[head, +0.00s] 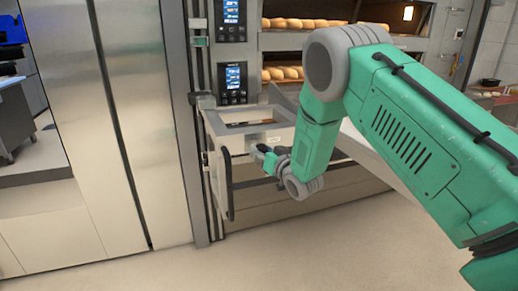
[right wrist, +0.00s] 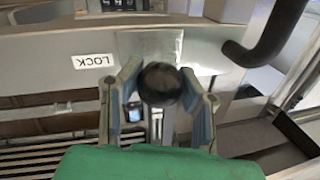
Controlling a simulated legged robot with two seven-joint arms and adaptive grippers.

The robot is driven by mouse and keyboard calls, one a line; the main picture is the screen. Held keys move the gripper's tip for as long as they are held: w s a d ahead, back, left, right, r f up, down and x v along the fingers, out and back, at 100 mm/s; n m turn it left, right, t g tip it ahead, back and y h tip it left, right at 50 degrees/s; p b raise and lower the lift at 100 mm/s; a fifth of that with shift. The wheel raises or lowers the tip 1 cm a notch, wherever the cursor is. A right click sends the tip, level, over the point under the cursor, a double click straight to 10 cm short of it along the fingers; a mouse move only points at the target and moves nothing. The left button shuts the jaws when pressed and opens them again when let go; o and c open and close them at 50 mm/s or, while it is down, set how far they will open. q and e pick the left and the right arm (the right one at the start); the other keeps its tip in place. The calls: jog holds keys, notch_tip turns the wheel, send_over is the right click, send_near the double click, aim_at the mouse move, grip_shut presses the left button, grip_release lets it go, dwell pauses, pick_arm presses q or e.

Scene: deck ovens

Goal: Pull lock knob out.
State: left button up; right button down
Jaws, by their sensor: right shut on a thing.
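The lock knob (right wrist: 160,84) is a round black knob on a metal plate, seen in the right wrist view beside a white LOCK label (right wrist: 93,61). The label shows upside down there. My right gripper (right wrist: 160,95) has its two fingers on either side of the knob and is shut on it. In the head view my right gripper (head: 262,150) is at the front of a pale metal frame (head: 215,122), and the knob is hidden by the gripper. The left gripper is not in view.
A long dark vertical handle (head: 228,184) stands left of my right gripper; a dark curved bar (right wrist: 268,35) shows in the right wrist view. Deck ovens with bread loaves (head: 300,23) and control screens (head: 232,76) stand behind. The floor (head: 330,240) in front is clear.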

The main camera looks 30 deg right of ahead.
jog(key=shift+f, duration=0.15)
jog(key=c, duration=1.2)
grip_release()
jog(key=shift+s, duration=0.1)
jog(key=shift+o, duration=0.9)
jog(key=shift+s, duration=0.15)
jog(key=s, duration=1.2)
jog(key=shift+a, duration=0.15)
